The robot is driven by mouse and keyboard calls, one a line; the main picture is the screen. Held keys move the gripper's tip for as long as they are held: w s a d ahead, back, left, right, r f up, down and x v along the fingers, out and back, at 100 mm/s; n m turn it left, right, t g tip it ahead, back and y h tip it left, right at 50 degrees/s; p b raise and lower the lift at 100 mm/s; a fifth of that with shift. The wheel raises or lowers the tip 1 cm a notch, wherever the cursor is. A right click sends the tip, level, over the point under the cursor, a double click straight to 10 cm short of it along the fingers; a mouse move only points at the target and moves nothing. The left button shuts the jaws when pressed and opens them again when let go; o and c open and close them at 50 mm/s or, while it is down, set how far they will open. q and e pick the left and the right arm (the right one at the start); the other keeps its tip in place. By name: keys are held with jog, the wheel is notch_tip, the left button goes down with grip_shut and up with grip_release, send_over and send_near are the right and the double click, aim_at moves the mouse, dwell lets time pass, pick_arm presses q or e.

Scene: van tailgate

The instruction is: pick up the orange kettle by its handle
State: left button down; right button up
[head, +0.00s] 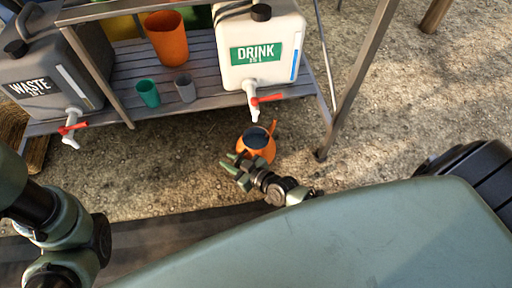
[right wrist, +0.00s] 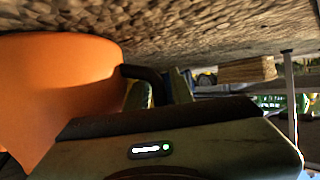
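The orange kettle (head: 257,148) is below the white drink container's tap, its open top showing a dark inside and its spout pointing up and right. In the right wrist view its orange side (right wrist: 55,90) fills the left, close to the gripper. Its dark handle (right wrist: 143,72) reaches in between the green fingers of my right gripper (right wrist: 160,88). In the head view this gripper (head: 238,168) is at the kettle's lower left. Whether the fingers press on the handle is not clear. Of my left arm only links show at the left edge; its gripper is out of view.
A slatted metal rack (head: 130,70) holds the drink container (head: 258,30), the grey waste container (head: 60,65), an orange bin (head: 167,38) and green (head: 147,93) and grey cups (head: 185,88). A rack leg (head: 350,85) stands right of the kettle.

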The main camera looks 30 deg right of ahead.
grip_shut()
jog(key=shift+f, duration=0.1)
dwell(1.1)
